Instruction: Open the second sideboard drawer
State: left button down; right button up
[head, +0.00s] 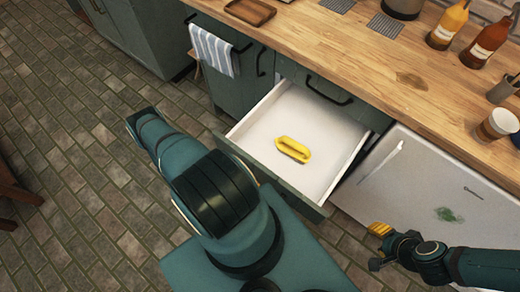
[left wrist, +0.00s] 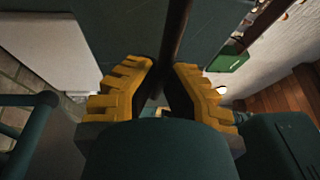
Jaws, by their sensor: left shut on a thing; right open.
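The second sideboard drawer (head: 333,138) is pulled well out below the closed top drawer (head: 350,108). A yellow loop-shaped thing (head: 293,150) lies on its white floor. In the left wrist view, the yellow fingers of my left gripper (left wrist: 165,88) are shut on a dark bar handle (left wrist: 177,35) in front of a green panel (left wrist: 120,35). In the head view my own arm hides that gripper and the handle. My right gripper (head: 380,234) is open and empty, at the lower right, in front of the white appliance.
The wooden counter (head: 370,58) above holds bottles (head: 447,25), a cup (head: 497,125) and a wooden tray (head: 250,11). A striped towel (head: 213,50) hangs left of the drawer. A white appliance door (head: 425,185) is to the right.

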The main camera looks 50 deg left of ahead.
pick_arm(q)
jog(key=c, duration=1)
grip_release()
jog(key=shift+d, duration=0.1)
jog(key=s, duration=0.4)
jog(key=s+a, duration=0.1)
jog(key=s, duration=0.3)
jog(key=s+a+f, duration=0.1)
jog(key=s, duration=0.2)
jog(key=shift+s+f, duration=0.1)
jog(key=shift+s, duration=0.3)
